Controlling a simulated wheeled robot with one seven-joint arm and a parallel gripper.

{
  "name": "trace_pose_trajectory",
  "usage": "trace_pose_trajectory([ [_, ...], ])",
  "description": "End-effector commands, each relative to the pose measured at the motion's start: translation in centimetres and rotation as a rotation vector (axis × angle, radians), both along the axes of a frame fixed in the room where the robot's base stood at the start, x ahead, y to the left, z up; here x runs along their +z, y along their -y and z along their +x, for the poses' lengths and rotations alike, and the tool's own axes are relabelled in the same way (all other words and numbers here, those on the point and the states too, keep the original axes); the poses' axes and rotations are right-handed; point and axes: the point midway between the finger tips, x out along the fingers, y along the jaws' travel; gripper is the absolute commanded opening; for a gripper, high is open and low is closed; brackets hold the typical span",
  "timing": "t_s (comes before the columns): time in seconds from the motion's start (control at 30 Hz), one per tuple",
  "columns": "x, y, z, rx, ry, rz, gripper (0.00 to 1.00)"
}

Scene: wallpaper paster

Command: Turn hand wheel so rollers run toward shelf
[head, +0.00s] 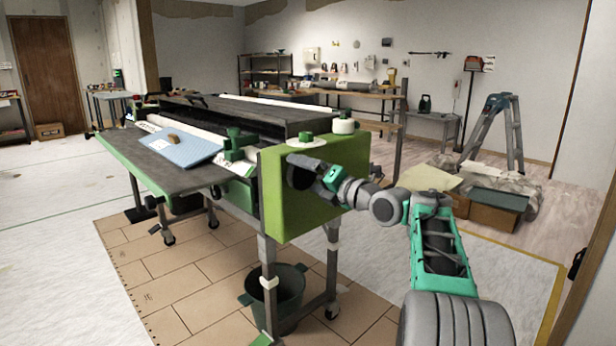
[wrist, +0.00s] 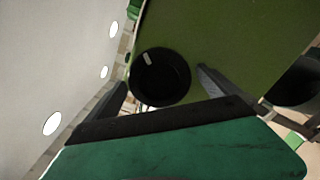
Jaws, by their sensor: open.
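The hand wheel (wrist: 160,92) is a round black disc on the green end panel of the paster (head: 343,165), with a small pale mark near its upper left. My gripper (wrist: 163,77) is open, with one finger on each side of the wheel in the wrist view; I cannot tell whether either touches it. In the head view my gripper (head: 312,173) is at the panel's left part and partly hides the dark wheel (head: 294,172). Long white rollers (head: 205,137) lie along the machine. A dark metal shelf (head: 265,64) stands against the back wall.
A blue board (head: 181,147) with a small brown item lies on the paster's table. A dark bucket (head: 278,297) stands under the machine. Cardboard boxes (head: 495,217) and a stepladder (head: 491,130) are at the right. The floor at the left is clear.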

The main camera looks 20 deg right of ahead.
Motion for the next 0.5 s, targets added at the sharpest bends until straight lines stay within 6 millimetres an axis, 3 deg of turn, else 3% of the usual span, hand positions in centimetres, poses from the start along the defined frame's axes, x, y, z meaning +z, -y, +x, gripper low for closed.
trace_pose_trajectory([
  [0.17,0.2,0.5,-1.0,-0.002,0.001,-0.001,1.00],
  [0.5,0.1,2.9,-6.8,-0.003,0.000,0.000,1.00],
])
